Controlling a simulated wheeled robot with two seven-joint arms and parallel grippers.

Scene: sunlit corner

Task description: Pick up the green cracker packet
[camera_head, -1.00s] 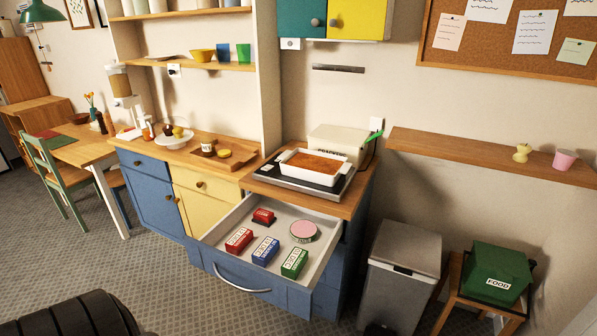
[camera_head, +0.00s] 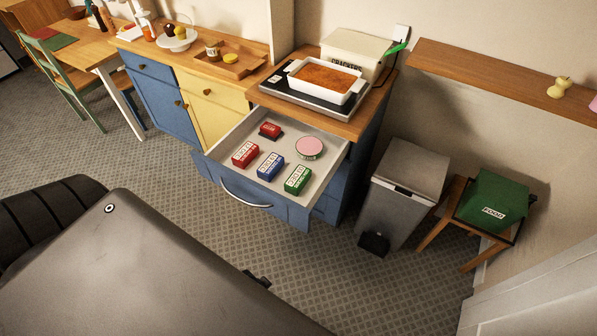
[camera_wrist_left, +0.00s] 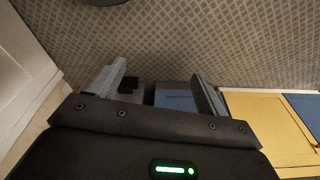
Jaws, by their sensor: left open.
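The green cracker packet (camera_head: 298,180) lies in the open drawer (camera_head: 222,170), at its front right corner, with a white label on top. A blue packet (camera_head: 270,167) lies just left of it and a red packet (camera_head: 245,155) further left. My left gripper (camera_wrist_left: 160,88) shows in the left wrist view with its two fingers apart and nothing held between them. A blue surface and patterned floor show beyond the fingers. The green packet does not show in that view. My right gripper is in neither view.
A round pink-topped tin (camera_head: 309,147) and a small red item (camera_head: 270,130) share the drawer. The counter above holds a white baking dish (camera_head: 326,80). A grey bin (camera_head: 404,190) and a green food box (camera_head: 493,201) stand to the right. Floor in front is clear.

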